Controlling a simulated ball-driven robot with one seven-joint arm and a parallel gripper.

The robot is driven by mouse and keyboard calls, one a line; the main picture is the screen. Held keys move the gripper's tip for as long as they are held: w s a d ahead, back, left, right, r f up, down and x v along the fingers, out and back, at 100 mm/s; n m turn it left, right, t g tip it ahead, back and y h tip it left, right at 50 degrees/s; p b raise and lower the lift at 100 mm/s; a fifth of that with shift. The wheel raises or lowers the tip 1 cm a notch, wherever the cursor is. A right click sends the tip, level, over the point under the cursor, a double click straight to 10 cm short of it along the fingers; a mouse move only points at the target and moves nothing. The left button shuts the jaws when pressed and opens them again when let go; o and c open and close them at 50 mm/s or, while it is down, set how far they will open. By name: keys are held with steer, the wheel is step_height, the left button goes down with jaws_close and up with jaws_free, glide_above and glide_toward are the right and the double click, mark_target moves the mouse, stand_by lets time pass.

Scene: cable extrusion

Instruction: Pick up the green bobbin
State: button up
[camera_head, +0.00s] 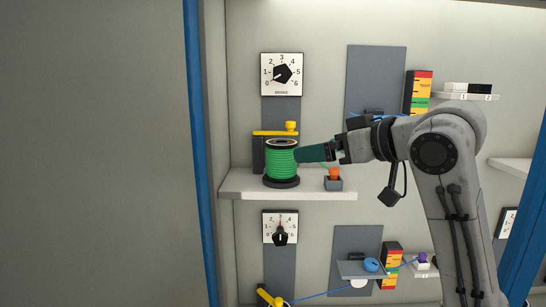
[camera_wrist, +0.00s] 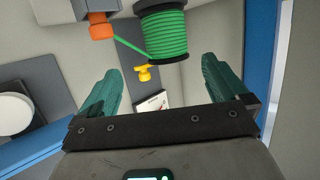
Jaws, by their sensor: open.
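The green bobbin (camera_head: 282,163) has black end discs and stands upright on a light shelf (camera_head: 240,184). In the wrist view the bobbin (camera_wrist: 166,36) is at the top, ahead of and between the open fingers. My gripper (camera_head: 305,153) reaches in from the right, its dark green fingertips close beside the bobbin. In the wrist view my gripper (camera_wrist: 164,85) has its two fingers wide apart with nothing between them. I cannot tell whether a fingertip touches the bobbin. A green strand runs from the bobbin toward an orange-topped part.
The orange-topped part (camera_head: 334,175) sits on the shelf right of the bobbin. A yellow lever (camera_head: 276,132) is above and behind the bobbin. A dial (camera_head: 281,74) is on the wall above. A blue post (camera_head: 200,153) stands at left. The shelf's left end is clear.

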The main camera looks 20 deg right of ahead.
mark_target(287, 150)
steer(key=x, duration=0.3)
steer(key=shift+w+a+r+p, duration=0.1)
steer(key=shift+a+p, duration=0.2)
steer(key=shift+a, duration=0.15)
steer(key=x, duration=0.1)
steer(key=p+x, duration=0.1)
steer(key=x, duration=0.1)
steer(key=p+x, duration=0.1)
steer(key=x, duration=0.1)
steer(key=shift+w+a+r, duration=0.1)
steer(key=shift+a+r, duration=0.05)
steer(key=shift+r, duration=0.2)
steer(key=shift+w+a+f, duration=0.15)
steer(key=shift+w+f, duration=0.05)
steer(key=shift+w, duration=0.05)
steer(key=c, duration=1.1)
